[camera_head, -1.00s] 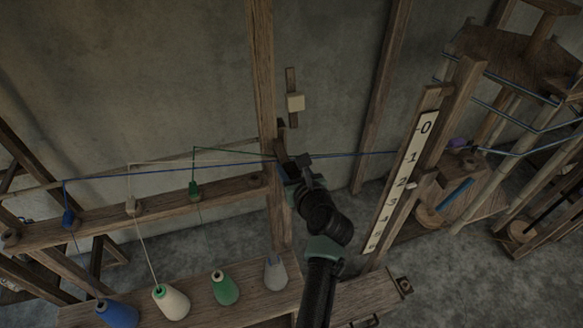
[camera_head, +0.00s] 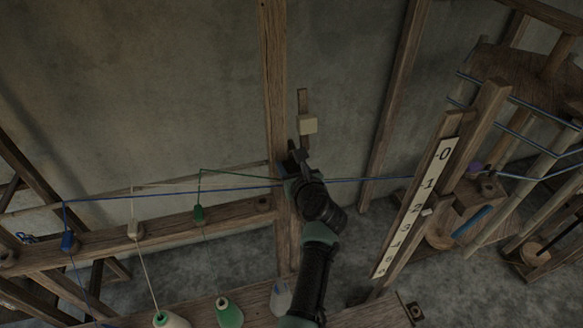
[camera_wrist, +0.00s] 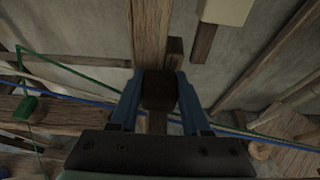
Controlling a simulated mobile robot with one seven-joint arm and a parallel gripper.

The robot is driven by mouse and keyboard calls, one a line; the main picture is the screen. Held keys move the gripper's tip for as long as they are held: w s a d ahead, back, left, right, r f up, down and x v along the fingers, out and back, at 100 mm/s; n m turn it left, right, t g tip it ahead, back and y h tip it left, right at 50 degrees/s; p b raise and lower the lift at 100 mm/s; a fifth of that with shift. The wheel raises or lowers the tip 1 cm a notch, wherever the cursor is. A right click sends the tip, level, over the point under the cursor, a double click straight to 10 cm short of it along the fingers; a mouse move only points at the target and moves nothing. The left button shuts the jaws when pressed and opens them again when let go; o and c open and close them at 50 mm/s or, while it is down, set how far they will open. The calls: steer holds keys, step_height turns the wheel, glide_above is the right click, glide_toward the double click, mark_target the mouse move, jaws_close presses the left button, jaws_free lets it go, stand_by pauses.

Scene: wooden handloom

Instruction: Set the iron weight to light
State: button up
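My gripper (camera_head: 297,158) is beside the upright wooden post, below a cream block on a wall strip. In the wrist view its two blue fingers (camera_wrist: 159,82) stand apart on either side of a dark block (camera_wrist: 159,92), which looks like the iron weight. The block fills most of the gap, but I cannot tell whether the fingers press on it. A narrow wooden piece shows just behind the block and another below it. In the head view the block is mostly hidden by my gripper. I can read no light or heavy marking.
The wooden post (camera_head: 275,70) rises close behind my gripper. The cream block (camera_head: 308,125) hangs above it. Blue and green threads (camera_head: 370,180) run across at gripper height. A numbered scale board (camera_head: 428,184) stands right. Thread cones (camera_head: 228,313) stand at lower left.

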steer(key=o, duration=0.5)
steer(key=shift+r, duration=0.1)
steer(key=shift+c, duration=0.2)
steer(key=v, duration=1.3)
